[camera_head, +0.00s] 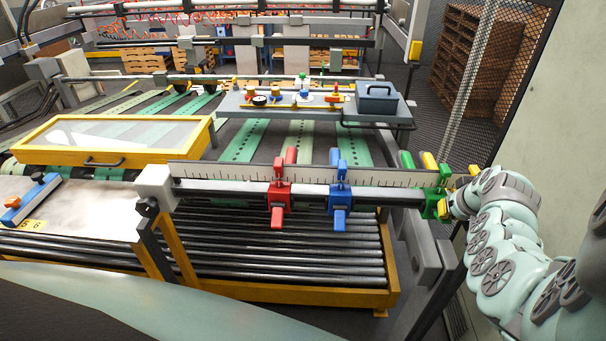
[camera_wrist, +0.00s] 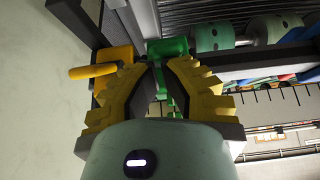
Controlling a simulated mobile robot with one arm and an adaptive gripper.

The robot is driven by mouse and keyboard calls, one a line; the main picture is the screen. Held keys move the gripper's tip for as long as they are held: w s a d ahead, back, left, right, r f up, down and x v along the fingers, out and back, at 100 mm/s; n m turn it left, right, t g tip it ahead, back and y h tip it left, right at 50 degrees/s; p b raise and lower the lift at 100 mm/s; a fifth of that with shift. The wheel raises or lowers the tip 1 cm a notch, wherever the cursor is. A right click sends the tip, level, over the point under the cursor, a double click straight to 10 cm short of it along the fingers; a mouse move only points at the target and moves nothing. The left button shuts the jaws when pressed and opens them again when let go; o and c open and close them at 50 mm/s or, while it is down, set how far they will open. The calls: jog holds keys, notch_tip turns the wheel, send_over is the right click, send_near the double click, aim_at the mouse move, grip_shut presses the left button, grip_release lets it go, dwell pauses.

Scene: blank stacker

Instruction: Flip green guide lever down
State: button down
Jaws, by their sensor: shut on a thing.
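My gripper (camera_head: 446,207) reaches the green guide from the right. In the wrist view my gripper (camera_wrist: 160,66) has its yellow stepped fingers closed in on the green lever. The fingers partly hide the lever, so its exact angle is hard to tell.
The red guide (camera_head: 279,195) and blue guide (camera_head: 340,195) stand on the same ruled rail (camera_head: 230,174). A yellow bar (camera_wrist: 92,71) lies close to the left finger in the wrist view. Rollers (camera_head: 290,262) lie below the rail. A wall stands close on the right.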

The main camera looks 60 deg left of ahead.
jog(key=b, duration=0.1)
jog(key=f+y+b, duration=0.1)
jog(key=f+t+b, duration=0.1)
jog(key=shift+s+d+b, duration=0.25)
jog(key=shift+d+b, duration=0.05)
jog(key=t+y+b, duration=0.1)
jog(key=b, duration=0.3)
jog(key=f+y+b, duration=0.1)
jog(key=b, duration=0.4)
jog(key=shift+s+d+f+t+y, duration=0.2)
jog(key=shift+d+t+y, duration=0.1)
jog(key=shift+t, duration=0.1)
jog(key=t+y+b, duration=0.1)
jog(key=b, duration=0.6)
jog(key=f+t+y+b, duration=0.1)
jog(key=y+b, duration=0.1)
jog(key=b, duration=0.6)
jog(key=shift+s+d+f+t+b, duration=0.1)
jog(key=shift+s+f+t+b, duration=0.05)
jog(key=shift+f+t+b, duration=0.15)
jog(key=shift+r+y+b, duration=0.15)
jog(key=shift+y+b, duration=0.25)
jog(key=shift+b, duration=0.85)
jog(key=shift+r, duration=0.1)
